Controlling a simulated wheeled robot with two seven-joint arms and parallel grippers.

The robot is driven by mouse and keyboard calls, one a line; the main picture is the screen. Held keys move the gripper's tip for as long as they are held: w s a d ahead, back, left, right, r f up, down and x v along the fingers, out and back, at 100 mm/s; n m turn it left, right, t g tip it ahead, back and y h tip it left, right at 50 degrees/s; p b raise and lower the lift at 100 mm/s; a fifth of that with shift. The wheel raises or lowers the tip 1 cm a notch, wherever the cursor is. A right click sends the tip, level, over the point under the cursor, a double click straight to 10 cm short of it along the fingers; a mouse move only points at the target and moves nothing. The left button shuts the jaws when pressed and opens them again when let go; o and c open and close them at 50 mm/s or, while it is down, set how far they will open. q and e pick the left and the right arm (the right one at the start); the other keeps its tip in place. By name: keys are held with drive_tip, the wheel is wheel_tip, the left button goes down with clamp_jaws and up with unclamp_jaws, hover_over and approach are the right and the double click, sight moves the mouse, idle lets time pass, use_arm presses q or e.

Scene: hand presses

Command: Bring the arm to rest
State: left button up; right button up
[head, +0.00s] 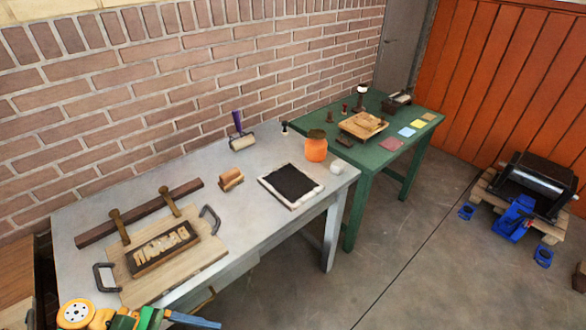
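Part of my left arm shows at the bottom left edge, with yellow, orange and green links. A blue part at its end, my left gripper (193,320), is cut off by the lower edge. It lies in front of the grey table's near edge, and whether its fingers are apart cannot be told. Nothing is seen held in it. My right gripper is not in view.
The grey table (80,215) holds a wooden board (205,252) with handles and letter block, a dark inked slab (291,182), a roller (242,142) and an orange jar (316,147). A green table (425,113) stands behind. A black press (535,185) sits on a pallet at right.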

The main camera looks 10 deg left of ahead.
use_arm(q)
drive_tip(key=s+a+f+m+g+y+b, duration=0.1)
drive_tip(key=s+a+f+m+y+b, duration=0.2)
drive_tip(key=f, duration=1)
drive_tip(key=s+a+f+m+g+y, duration=0.1)
drive_tip(key=s+f+y, duration=0.3)
drive_tip(key=f, duration=0.9)
drive_tip(key=s+d+f+m+y+b, duration=0.1)
drive_tip(key=s+d+f+m+y, duration=0.1)
drive_tip(key=f+m, duration=0.4)
drive_tip(key=s+d+f+m+y+b, duration=0.1)
drive_tip(key=s+d+f+m+y, duration=0.2)
drive_tip(key=m, duration=0.9)
wheel_tip(320, 180, down, 3)
drive_tip(key=shift+s+d+r+m, duration=0.15)
drive_tip(key=shift+s+d+m, duration=0.15)
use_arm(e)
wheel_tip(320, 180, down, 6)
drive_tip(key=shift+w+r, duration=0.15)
use_arm(q)
drive_tip(key=shift+a, duration=0.1)
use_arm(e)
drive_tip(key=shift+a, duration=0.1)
